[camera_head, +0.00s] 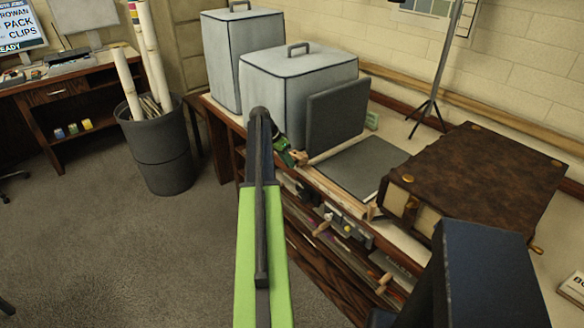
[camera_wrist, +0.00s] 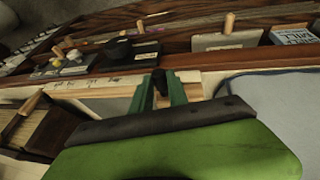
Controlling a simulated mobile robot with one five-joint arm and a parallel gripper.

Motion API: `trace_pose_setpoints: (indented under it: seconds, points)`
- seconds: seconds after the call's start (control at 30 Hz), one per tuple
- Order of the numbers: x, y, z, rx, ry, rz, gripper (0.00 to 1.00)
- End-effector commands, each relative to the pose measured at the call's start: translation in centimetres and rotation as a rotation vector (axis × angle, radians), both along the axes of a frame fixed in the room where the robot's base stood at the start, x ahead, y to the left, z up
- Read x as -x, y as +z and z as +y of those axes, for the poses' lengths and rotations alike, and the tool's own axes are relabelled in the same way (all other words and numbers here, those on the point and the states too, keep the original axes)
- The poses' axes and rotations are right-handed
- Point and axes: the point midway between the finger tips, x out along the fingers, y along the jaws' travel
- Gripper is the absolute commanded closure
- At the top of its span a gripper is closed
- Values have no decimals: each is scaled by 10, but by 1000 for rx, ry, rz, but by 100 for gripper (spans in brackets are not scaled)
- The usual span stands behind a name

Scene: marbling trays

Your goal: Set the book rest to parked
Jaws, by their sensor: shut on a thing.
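My gripper (camera_head: 286,153) is at the front edge of the bench, beside a pale wooden rail. In the wrist view its green fingers (camera_wrist: 162,92) are shut on a small dark knob (camera_wrist: 158,77) at the pale wooden strip (camera_wrist: 108,86), which has small marks on it. A dark grey panel (camera_head: 336,108) stands nearly upright behind a flat grey board (camera_head: 362,168); this looks like the book rest. Whether the knob belongs to it cannot be told. My gripper hides part of the rail.
Two grey covered boxes (camera_head: 300,85) stand behind. Wooden pegs (camera_head: 322,228) stick out from the shelves below the bench edge. A bin with rolls (camera_head: 158,150) stands on the floor at left.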

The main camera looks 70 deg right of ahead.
Motion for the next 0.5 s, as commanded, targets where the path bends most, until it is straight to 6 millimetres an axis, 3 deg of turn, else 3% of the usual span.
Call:
trace_pose_setpoints:
  seconds: [0.37,0.4,0.5]
  points:
    - [-4,1,-8,17,6,-3,100]
    - [-3,1,-8,18,6,-1,79]
    - [-3,2,-8,17,6,0,66]
